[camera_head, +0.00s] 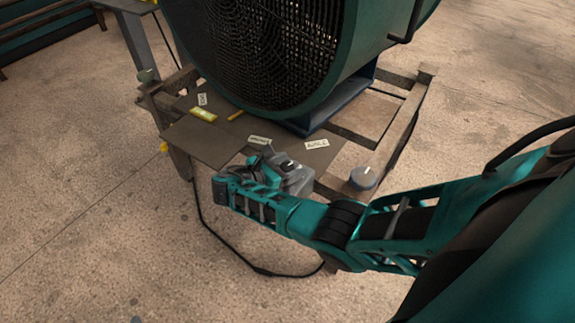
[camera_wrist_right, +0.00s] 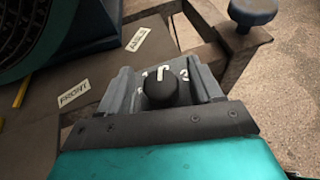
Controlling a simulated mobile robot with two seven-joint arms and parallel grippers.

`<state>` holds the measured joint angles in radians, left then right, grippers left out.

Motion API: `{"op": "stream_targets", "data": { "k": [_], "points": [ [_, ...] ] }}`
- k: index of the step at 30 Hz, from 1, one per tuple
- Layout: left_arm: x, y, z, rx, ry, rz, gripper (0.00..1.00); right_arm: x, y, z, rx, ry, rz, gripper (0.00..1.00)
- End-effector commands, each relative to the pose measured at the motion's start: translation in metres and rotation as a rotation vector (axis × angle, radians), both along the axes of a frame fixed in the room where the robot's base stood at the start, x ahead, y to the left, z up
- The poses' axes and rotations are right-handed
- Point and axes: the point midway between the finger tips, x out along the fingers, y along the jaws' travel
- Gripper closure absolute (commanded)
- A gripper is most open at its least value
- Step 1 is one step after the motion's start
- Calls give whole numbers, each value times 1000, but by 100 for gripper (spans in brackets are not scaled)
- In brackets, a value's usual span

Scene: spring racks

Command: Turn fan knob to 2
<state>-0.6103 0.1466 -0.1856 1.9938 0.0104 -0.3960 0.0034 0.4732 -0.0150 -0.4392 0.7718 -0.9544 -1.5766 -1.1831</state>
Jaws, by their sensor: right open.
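The fan knob (camera_wrist_right: 162,90) is a round black knob with a white pointer mark on a grey control box (camera_wrist_right: 120,92). White numerals are printed behind and beside it, with what looks like a 2 to the right; the pointer's exact setting is hard to read. In the head view the box (camera_head: 298,180) sits at the table's front edge, and the knob (camera_head: 287,165) is small and dark. My right gripper (camera_head: 268,163) is open, right at the box; I cannot tell whether it touches the knob. My left gripper is not in view.
A large green fan (camera_head: 330,75) with a dark grille stands behind on a wood-framed table (camera_head: 197,141). Paper labels (camera_head: 317,144) and a yellow level (camera_head: 203,114) lie there. A round grey-blue knob (camera_head: 363,178) is on the frame at right. A black cable (camera_head: 213,231) hangs to the floor.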

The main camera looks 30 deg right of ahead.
Motion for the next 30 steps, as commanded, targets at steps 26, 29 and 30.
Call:
{"op": "stream_targets", "data": {
  "k": [26,29,30],
  "points": [
    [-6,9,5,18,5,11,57,-20,115,49,0,0,1,35],
    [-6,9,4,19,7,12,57,-21,118,50,-1,0,0,35],
    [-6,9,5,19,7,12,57,-21,118,50,-1,0,0,35]
  ]
}}
